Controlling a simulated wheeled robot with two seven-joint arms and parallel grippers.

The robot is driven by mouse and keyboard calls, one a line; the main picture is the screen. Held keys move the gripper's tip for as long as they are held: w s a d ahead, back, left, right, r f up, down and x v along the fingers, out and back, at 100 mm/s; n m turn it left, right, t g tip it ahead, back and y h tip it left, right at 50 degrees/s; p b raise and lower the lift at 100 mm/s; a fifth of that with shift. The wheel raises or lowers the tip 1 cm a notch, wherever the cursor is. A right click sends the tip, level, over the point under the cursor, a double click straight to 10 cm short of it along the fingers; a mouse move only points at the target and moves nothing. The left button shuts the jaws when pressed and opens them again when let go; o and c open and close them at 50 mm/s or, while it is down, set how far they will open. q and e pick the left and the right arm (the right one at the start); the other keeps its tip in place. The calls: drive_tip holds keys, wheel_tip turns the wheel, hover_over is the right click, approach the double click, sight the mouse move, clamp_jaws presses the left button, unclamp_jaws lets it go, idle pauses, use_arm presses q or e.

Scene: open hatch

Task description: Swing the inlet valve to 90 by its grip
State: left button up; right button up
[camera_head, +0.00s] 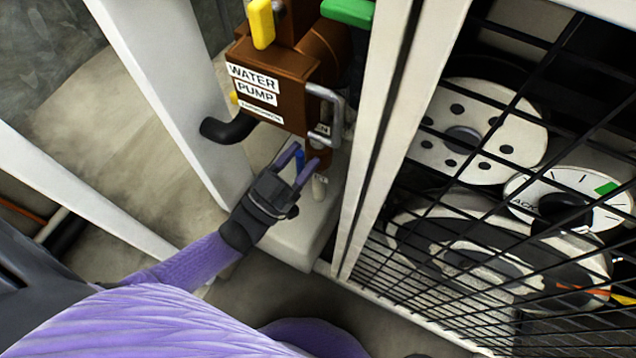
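The brown water pump (290,75) with its white labels stands in the upper middle. No label I can read marks the inlet valve. A yellow handle (261,24) and a green handle (347,11) are at its top. A small blue grip (300,159) shows below the pump. My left gripper (301,160) reaches up from the lower left, its two purple fingers apart. The blue grip appears between the fingertips, with gaps beside it; I cannot see contact. My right gripper is not in view.
A grey metal handle (338,108) and a black hose stub (228,129) stick out from the pump close to the gripper. A white post (172,80) stands left, and a white-framed black mesh (480,250) covers pulleys at right.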

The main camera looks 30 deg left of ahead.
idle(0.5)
use_arm(q)
drive_tip(key=shift+b+v, duration=0.65)
drive_tip(key=shift+v, duration=3.85)
drive_tip(key=shift+r, duration=0.1)
